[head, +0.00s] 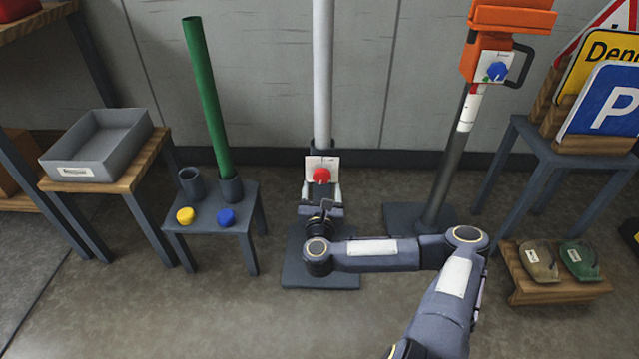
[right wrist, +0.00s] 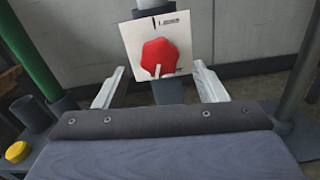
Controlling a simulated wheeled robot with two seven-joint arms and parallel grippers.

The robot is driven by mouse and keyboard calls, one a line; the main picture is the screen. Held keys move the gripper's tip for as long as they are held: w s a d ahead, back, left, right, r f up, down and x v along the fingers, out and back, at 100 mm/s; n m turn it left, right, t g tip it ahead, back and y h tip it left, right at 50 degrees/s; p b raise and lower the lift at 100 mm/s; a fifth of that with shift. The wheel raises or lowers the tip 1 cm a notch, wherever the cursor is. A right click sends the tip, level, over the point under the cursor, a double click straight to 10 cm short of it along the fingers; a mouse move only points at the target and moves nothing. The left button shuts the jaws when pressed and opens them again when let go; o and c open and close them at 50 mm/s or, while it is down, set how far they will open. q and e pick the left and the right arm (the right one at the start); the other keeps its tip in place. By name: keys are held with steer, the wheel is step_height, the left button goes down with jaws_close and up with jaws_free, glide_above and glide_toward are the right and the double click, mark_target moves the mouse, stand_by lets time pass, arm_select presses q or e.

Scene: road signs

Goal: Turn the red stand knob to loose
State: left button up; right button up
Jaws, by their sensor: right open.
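The red stand knob (head: 321,175) sits on a white plate (head: 322,162) low on the pale grey post (head: 322,80). In the right wrist view the knob (right wrist: 160,54) is faceted, with a pale pointer at its lower edge. The plate (right wrist: 183,32) there carries dark marks along its top, too small to read. My right gripper (right wrist: 159,67) is open, with one finger on each side of the knob and a visible gap on both sides. It also shows just in front of the knob in the head view (head: 321,188). My left gripper is out of view.
A small table (head: 240,195) at left holds a green pole (head: 207,100), a yellow knob (head: 185,215) and a blue knob (head: 226,217). A dark post (head: 447,165) with an orange head (head: 490,57) stands at right. Signs (head: 606,105) stand on a table further right.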

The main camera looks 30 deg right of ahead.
mark_target(322, 180)
steer(key=shift+b+x, duration=0.45)
steer(key=shift+x, duration=1.8)
steer(key=shift+c, duration=0.5)
steer(key=c, duration=0.9)
